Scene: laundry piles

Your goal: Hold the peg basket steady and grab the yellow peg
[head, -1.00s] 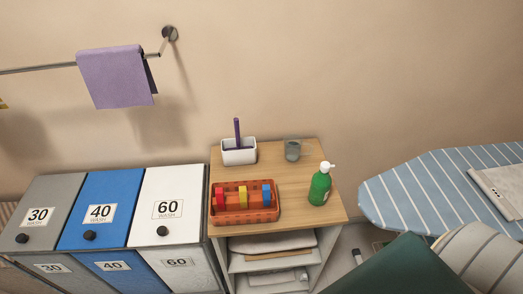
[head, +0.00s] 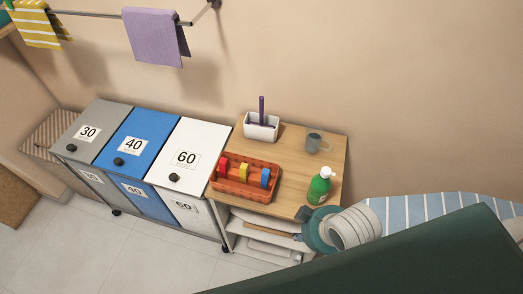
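The orange peg basket (head: 236,194) sits on the wooden top of a small shelf unit. The yellow peg (head: 243,174) stands upright in the middle of it, between a red peg (head: 223,167) on the left and a blue peg (head: 265,178) on the right. My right arm comes in from the lower right. Its dark end, my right gripper (head: 303,214), is near the front right edge of the wooden top, apart from the basket and close to the green bottle. Its fingers are too small and unclear to read. My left gripper is not in view.
A green pump bottle (head: 319,189) stands right of the basket. A white holder (head: 261,128) with a purple stick and a grey cup (head: 314,141) stand behind. Lidded wash bins (head: 187,150) adjoin on the left; an ironing board (head: 425,207) is at right.

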